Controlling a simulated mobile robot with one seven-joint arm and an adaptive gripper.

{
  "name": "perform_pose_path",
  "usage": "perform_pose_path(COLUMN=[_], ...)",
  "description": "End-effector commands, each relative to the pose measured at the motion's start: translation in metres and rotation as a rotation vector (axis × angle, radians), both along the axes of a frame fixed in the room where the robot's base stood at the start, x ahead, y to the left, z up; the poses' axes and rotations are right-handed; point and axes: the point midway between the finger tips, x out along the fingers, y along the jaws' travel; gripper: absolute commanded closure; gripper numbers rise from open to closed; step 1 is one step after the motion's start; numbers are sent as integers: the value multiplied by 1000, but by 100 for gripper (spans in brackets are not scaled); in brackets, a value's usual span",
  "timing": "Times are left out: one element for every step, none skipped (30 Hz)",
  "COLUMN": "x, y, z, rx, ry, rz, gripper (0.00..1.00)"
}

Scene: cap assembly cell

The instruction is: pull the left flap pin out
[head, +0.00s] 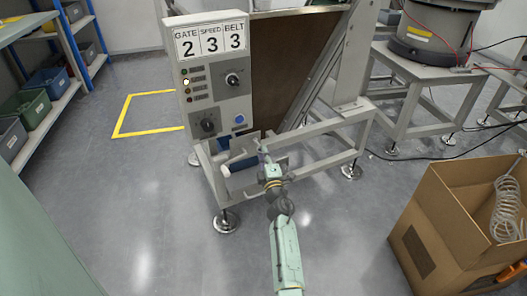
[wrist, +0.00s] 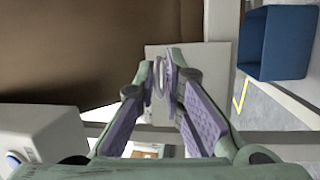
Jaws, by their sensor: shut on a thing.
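My gripper (head: 264,158) is low at the front of the machine frame, below and right of the control panel. In the wrist view my gripper (wrist: 162,72) has its fingertips drawn together on a small grey ring-like part, the left flap pin (wrist: 159,80). Only a sliver of the pin shows between the pads, in front of a pale plate (wrist: 190,60). The rest of the pin is hidden, and I cannot tell how far it sits in its hole. In the head view the pin is too small to make out.
The control panel (head: 213,75) reads gate 2, speed 3, belt 3. A brown sloping panel (head: 285,75) and pale frame bars (head: 330,125) stand close around my gripper. A blue bin (wrist: 275,45) is at the right. A cardboard box (head: 440,215) stands on the floor at right.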

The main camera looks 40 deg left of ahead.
Motion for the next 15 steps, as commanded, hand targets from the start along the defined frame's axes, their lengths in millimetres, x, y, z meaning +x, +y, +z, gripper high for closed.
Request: perform_pose_path(x=[2, 2, 2, 2, 2, 2, 2, 2, 2, 2, 2, 2, 2, 2, 2], y=[-1, -2, -2, -2, -2, -2, -2, -2, -2, -2, -2, -2, -2, -2, -2], z=[8, 8, 8, 8, 8, 8, 8, 8, 8, 8, 8, 7, 7, 6, 6], rx=[15, 15, 15, 15, 15, 15, 15, 15, 14, 13, 13, 12, 11, 11, 10], ry=[-5, -5, -5, -5, -5, -5, -6, -6, -7, -6, -6, -6, -5, -5, -5], rz=[1, 1, 1, 1, 1, 1, 1, 0, 0, 0, -1, -1, -1, -1, -1], gripper=[100, 100, 100, 100, 100, 89, 87, 85, 82, 80, 78, 76, 76, 76, 76])
